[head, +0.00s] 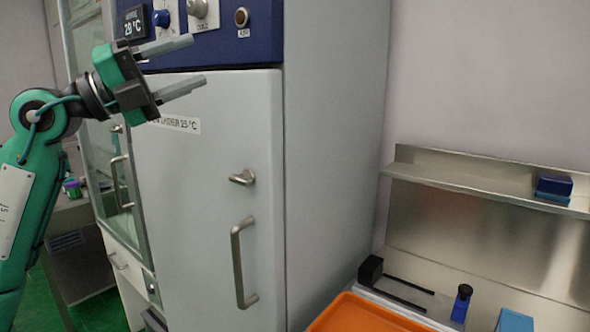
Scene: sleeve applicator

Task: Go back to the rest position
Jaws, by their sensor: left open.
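My left gripper (186,68) is raised at the upper left, in front of the tall cabinet (200,190). Its two grey fingers are apart, point right and have nothing between them. From this view I cannot tell whether they touch the cabinet front; they overlap the space between the blue control panel (262,30) and the closed white door. The green left arm comes up from the lower left. My right gripper is not in view.
The cabinet door has a latch (242,177) and a vertical handle (240,262). At right, a steel bench holds an orange tray (365,315), a blue bottle (461,303) and a dark stand (371,270). A blue box (554,187) sits on the shelf (480,184). A glass-fronted cabinet (103,150) stands at left.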

